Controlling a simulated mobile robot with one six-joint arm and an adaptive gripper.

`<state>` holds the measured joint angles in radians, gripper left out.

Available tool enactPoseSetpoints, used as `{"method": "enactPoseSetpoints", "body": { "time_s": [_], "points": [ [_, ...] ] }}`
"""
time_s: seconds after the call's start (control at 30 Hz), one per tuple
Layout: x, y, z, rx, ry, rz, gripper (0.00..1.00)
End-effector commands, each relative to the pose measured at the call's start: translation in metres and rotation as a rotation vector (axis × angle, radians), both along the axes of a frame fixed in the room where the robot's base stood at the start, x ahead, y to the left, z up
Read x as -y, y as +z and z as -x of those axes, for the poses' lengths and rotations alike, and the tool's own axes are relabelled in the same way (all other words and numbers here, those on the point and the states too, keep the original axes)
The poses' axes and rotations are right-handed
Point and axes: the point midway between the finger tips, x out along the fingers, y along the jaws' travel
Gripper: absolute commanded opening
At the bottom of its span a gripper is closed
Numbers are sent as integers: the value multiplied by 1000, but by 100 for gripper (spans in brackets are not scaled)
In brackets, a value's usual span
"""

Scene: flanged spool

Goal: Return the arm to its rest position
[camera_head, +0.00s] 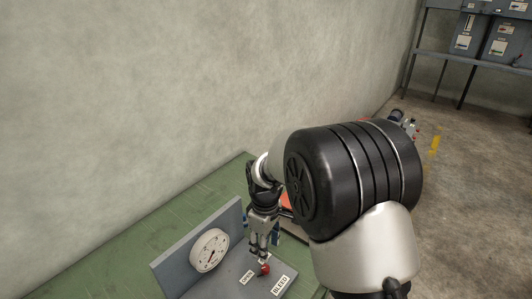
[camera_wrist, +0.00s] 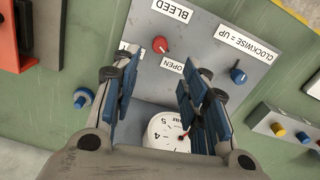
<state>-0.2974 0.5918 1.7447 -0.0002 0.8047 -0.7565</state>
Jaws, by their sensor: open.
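My gripper (camera_head: 262,250) hangs at the end of my arm above the grey panel (camera_head: 240,270) on the green bench. In the wrist view my gripper (camera_wrist: 155,100) is open, with its blue-padded fingers apart and nothing between them but the panel behind. The panel carries a red knob (camera_head: 264,269) near labels reading BLEED and OPEN; the red knob also shows in the wrist view (camera_wrist: 160,45), just beyond the fingertips. A white dial gauge (camera_head: 210,250) stands on the panel's upright plate. Whether the fingers touch the panel cannot be told.
A blue knob (camera_wrist: 238,76) sits beside the CLOCKWISE = UP label. Another blue knob (camera_wrist: 82,98) is on the left. A grey box with coloured buttons (camera_wrist: 290,130) lies at right. An orange-red thing (camera_wrist: 10,35) stands at left. A shelf (camera_head: 470,55) with bins is far back.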

Motion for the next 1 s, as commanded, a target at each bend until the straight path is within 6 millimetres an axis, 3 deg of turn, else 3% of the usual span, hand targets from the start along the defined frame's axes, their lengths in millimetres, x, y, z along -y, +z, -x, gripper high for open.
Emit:
{"method": "enactPoseSetpoints", "body": {
  "time_s": [0.13,0.27,0.4,0.6,0.8,1.0],
  "points": [
    [9,23,5,24,-48,-7,41],
    [32,70,23,71,-168,-24,41],
    [62,122,60,132,-340,-50,41],
    [100,172,126,217,-584,-97,41],
    [127,192,196,299,-820,-152,41],
    [141,189,243,353,-985,-197,41]
  ]
}}
